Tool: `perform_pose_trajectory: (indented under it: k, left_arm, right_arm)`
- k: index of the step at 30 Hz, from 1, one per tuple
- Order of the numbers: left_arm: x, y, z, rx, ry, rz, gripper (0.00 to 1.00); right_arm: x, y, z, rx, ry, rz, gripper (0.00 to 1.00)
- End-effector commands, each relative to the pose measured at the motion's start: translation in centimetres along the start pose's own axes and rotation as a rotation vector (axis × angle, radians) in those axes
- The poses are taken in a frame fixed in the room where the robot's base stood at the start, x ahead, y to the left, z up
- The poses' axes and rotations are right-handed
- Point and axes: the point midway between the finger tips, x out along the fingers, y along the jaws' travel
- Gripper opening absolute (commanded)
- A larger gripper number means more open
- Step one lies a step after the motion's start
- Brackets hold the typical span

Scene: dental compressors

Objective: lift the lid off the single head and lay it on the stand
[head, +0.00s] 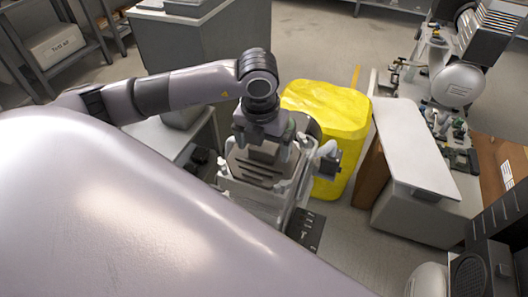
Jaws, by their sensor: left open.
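My left gripper (262,148) is open, pointing down directly over a pale machine in the middle of the head view. A dark grey slotted lid (258,172) lies on top of this machine, which appears to be the single head. The fingers come down at the lid's far part; I cannot tell whether they touch it. My wrist hides part of the lid's back edge. A low grey-topped stand (168,140) is just left of the machine, partly behind my arm. My right gripper is not in view.
A bright yellow covered bin (330,118) stands close behind and right of the machine. A white panel (412,150) and a bench with compressor parts (460,85) are at the right. Shelves (55,45) stand at the back left.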

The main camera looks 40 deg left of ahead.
Motion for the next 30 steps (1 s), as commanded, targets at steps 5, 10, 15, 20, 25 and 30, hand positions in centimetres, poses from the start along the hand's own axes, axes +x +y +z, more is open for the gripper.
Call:
perform_pose_trajectory:
  k: [5, 10, 15, 20, 25, 30]
  left_arm:
    - [0.0, 0.0, 0.0, 0.000, 0.001, -0.001, 0.83]
    - [0.0, 0.0, 0.0, 0.000, 0.001, -0.001, 0.27]
    - [-0.2, -0.1, 0.1, 0.000, -0.002, -0.003, 0.11]
    - [-0.3, -0.1, 0.1, 0.000, -0.003, -0.003, 0.11]
    - [-1.4, -0.1, 0.2, 0.000, -0.004, -0.005, 0.11]
    - [-3.9, -0.1, 0.6, -0.001, -0.007, -0.005, 0.11]
  right_arm:
    - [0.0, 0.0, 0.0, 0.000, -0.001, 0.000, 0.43]
    - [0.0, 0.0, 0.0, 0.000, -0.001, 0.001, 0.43]
    - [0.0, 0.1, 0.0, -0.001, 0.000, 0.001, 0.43]
    - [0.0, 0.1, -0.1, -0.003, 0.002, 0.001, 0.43]
    - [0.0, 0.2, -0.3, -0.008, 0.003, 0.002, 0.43]
    - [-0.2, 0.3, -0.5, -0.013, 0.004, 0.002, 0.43]
